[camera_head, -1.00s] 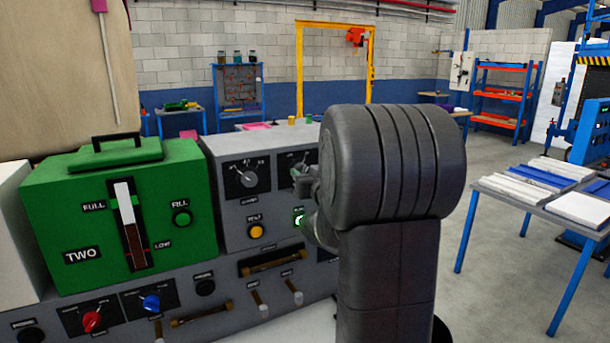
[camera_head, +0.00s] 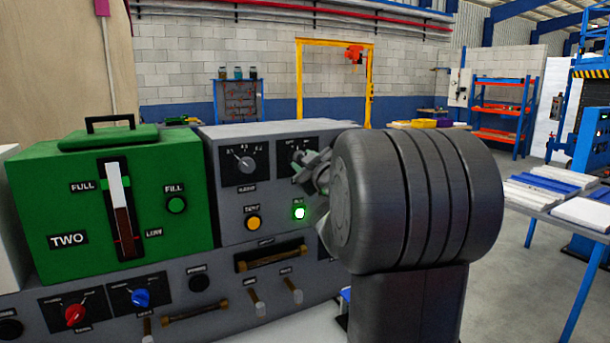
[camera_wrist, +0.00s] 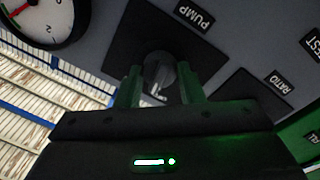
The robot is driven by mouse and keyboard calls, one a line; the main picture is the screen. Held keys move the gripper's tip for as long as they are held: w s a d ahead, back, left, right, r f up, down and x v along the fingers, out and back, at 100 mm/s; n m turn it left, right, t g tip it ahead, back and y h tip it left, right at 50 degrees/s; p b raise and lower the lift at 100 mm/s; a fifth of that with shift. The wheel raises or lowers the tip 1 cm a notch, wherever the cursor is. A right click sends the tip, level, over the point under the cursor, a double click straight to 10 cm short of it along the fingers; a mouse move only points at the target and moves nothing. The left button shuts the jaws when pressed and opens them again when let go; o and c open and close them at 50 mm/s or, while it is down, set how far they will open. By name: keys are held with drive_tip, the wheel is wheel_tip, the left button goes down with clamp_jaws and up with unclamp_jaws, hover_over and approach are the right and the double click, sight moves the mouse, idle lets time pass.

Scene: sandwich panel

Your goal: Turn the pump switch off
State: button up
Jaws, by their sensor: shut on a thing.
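The pump switch (camera_wrist: 158,70) is a grey round knob on a black plate in the wrist view, beside a label reading PUMP. My gripper (camera_wrist: 160,88) has one finger on each side of this knob and is shut on it. In the head view, my gripper (camera_head: 308,160) is at the right-hand dial plate of the grey panel (camera_head: 216,190). My arm hides part of that plate and the panel's right side. The switch's exact setting is hard to read.
A lit green button (camera_head: 300,213) and a yellow button (camera_head: 253,223) sit below the dials. Left is a ratio dial (camera_head: 245,164), then a green tank unit (camera_head: 60,200). Red (camera_head: 75,314) and blue (camera_head: 141,298) knobs are lower. A gauge (camera_wrist: 38,18) is near the switch.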

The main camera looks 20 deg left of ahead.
drive_tip(key=shift+f+n+b, duration=0.1)
drive_tip(key=shift+n+b, duration=1.2)
drive_tip(key=shift+n, duration=0.8)
drive_tip(key=o, duration=1)
drive_tip(key=v, duration=1.3)
drive_tip(key=shift+s+d, duration=0.15)
drive_tip(key=shift+d, duration=0.25)
drive_tip(key=shift+a, duration=0.1)
